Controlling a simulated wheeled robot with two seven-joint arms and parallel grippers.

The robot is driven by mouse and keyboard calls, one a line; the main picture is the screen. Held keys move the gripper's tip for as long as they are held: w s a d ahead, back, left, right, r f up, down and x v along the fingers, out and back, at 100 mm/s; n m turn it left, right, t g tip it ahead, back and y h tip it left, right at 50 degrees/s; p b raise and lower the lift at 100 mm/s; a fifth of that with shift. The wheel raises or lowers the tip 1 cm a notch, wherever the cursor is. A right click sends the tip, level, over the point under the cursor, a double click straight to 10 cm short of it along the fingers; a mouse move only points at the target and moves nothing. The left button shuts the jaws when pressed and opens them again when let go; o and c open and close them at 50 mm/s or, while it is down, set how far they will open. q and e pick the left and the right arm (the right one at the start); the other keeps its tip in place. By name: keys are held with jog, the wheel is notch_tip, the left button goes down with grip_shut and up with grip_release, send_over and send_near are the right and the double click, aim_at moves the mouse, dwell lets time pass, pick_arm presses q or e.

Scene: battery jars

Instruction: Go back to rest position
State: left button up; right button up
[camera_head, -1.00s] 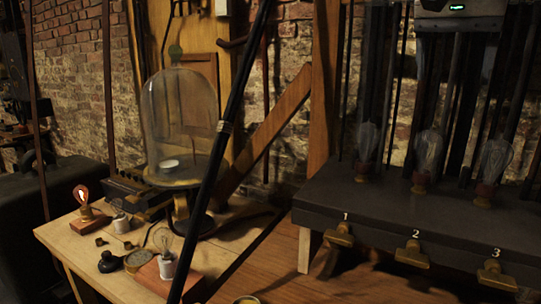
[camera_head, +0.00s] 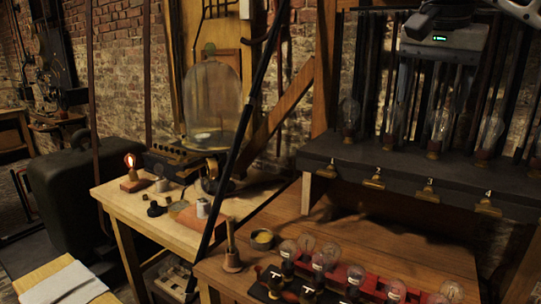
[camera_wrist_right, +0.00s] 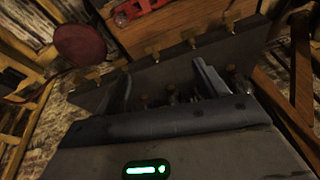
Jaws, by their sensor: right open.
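My right gripper (camera_head: 430,105) hangs from the top right in the head view, in front of the dark shelf with glass bulbs. Its grey body carries a small green light, and its fingers point down. In the right wrist view its two fingers (camera_wrist_right: 163,92) stand apart, with the dark shelf beyond them. I see nothing held between them. Whether the fingertips clear the bulbs is hard to tell in the dim light. My left gripper is not in view.
The dark shelf (camera_head: 350,158) carries several upright bulbs and brass keys. On the front wooden table stand a brass bell (camera_head: 231,252), a small bowl (camera_head: 262,240) and a red rack (camera_head: 345,275) of bulbs. A glass dome (camera_head: 213,105) stands on the left table.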

jog(key=a+f+g+y, duration=0.3)
jog(key=a+f+y, duration=0.5)
jog(key=a+f, duration=1.1)
jog(key=s+a+f+m+g+y, duration=0.1)
jog(key=s+a+f+m+y, duration=0.25)
jog(key=a+m+y, duration=0.35)
jog(key=s+a+f+m+y, duration=0.2)
jog(key=s+a+m+y, duration=0.35)
jog(key=a, duration=0.25)
jog(key=d+f+m+t+h, duration=0.45)
jog(key=f+m+t, duration=0.35)
jog(key=m, duration=0.8)
jog(key=d+f+m+t+h, duration=0.3)
jog(key=d+f+m+t, duration=0.45)
jog(key=m, duration=0.85)
jog(key=s+d+f+m+g+h, duration=0.2)
jog(key=s+d+f+m+h, duration=0.2)
jog(key=s+f+m, duration=0.4)
jog(key=s+d+f+m+g+h, duration=0.2)
jog(key=s+d+f+m+h, duration=0.2)
jog(key=s+d+f+m, duration=0.3)
notch_tip(320, 180, down, 3)
jog(key=shift+s+d+r+m+g+h, duration=0.1)
jog(key=shift+s+d+m+g+h, duration=0.25)
jog(key=shift+s+m, duration=0.8)
jog(key=shift+s+a, duration=0.1)
jog(key=shift+c, duration=0.3)
